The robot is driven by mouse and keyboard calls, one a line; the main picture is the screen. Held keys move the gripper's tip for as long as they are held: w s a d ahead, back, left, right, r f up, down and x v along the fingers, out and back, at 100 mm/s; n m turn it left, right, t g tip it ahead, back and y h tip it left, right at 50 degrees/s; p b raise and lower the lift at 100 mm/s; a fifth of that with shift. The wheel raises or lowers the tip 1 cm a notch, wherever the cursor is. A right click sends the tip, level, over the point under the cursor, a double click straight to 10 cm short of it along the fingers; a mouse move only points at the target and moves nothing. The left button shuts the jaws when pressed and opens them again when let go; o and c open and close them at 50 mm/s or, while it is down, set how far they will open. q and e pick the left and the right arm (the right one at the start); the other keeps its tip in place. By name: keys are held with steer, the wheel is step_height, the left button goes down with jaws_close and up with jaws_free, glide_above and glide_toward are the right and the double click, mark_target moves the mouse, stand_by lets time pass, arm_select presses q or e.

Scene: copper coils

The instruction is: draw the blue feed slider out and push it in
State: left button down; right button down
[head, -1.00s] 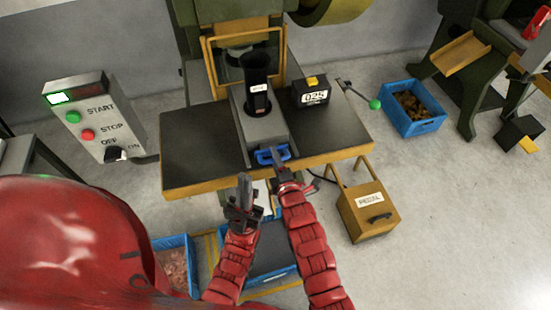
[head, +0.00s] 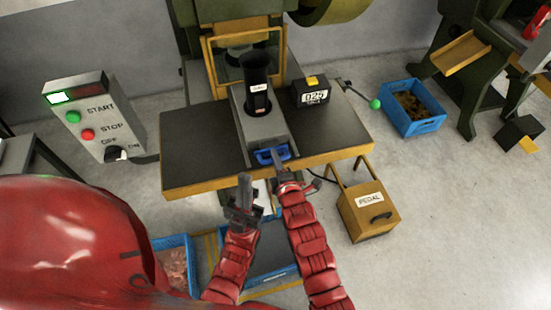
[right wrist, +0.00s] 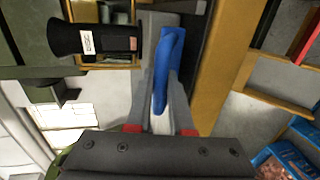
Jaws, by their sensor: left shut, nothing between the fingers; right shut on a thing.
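The blue feed slider handle (head: 272,154) sits at the front end of the grey feed channel (head: 264,127) on the press table. My right gripper (head: 279,166) reaches it from the front and is shut on it. In the right wrist view the blue handle (right wrist: 168,70) lies between the two grey fingers (right wrist: 162,105). How far the slider is drawn out is hard to tell. My left gripper (head: 244,187) is shut and empty, in front of the table edge, left of the right arm and apart from the slider.
A black feed tube (head: 258,88) stands on the channel, with a counter box (head: 311,92) to its right. A control box (head: 97,118) is at left, a yellow pedal box (head: 368,211) at lower right. Blue crates (head: 412,108) stand on the floor. The dark table top (head: 202,150) is clear at left.

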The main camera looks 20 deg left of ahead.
stand_by(0.8)
steer(key=f+v, duration=0.1)
steer(key=v, duration=0.7)
steer(key=shift+s+d+f, duration=0.15)
steer(key=shift+s+f, duration=0.1)
steer(key=shift+f, duration=0.25)
steer(key=c, duration=1)
jaws_free()
steer(key=shift+o, duration=1)
steer(key=shift+s+r, duration=0.1)
steer(key=shift+r, duration=0.05)
